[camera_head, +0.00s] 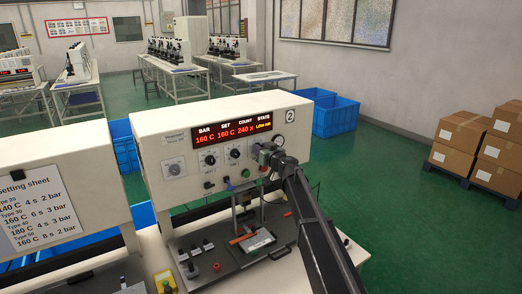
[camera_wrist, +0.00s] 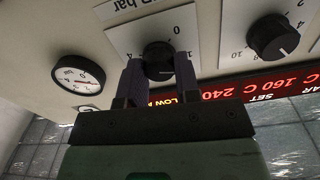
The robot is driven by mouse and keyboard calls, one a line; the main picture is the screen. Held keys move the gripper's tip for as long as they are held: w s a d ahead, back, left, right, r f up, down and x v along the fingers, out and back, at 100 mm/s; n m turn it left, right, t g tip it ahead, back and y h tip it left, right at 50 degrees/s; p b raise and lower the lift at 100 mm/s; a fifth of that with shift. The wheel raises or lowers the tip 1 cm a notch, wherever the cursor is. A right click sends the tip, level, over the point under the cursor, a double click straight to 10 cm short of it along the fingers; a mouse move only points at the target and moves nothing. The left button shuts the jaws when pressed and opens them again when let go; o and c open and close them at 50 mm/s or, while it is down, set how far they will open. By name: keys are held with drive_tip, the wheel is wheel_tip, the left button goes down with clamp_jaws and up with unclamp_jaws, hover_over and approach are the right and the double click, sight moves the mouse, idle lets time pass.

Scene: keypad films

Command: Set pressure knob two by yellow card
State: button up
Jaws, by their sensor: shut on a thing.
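Machine two (camera_head: 150,119) carries a "2" plate and a red display (camera_head: 232,130) ending in "LOW AIR". My gripper (camera_head: 268,157) is at the right end of its panel and hides the pressure knob in the head view. In the wrist view, which shows the panel upside down, my gripper (camera_wrist: 159,78) is shut on the black pressure knob (camera_wrist: 158,52), one finger on each side. The knob's scale plate (camera_wrist: 122,38) reads "bar". A round gauge (camera_wrist: 80,82) is beside it, its needle red. A small yellow item (camera_head: 165,277) lies at the table's front; any writing is unreadable.
Another black knob (camera_wrist: 272,37) is close to my gripper. A setting sheet (camera_head: 36,205) on the left machine lists types with temperature, seconds and bar. A press fixture (camera_head: 250,240) stands below the panel. Blue crates (camera_head: 335,116) and cardboard boxes (camera_head: 455,135) are behind.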

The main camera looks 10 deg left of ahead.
drive_tip(key=shift+m, duration=0.4)
drive_tip(key=m, duration=2.2)
drive_tip(key=shift+d+f+m, duration=0.1)
drive_tip(key=shift+f+m, duration=0.15)
drive_tip(key=shift+m, duration=0.15)
idle(0.3)
drive_tip(key=o, duration=0.9)
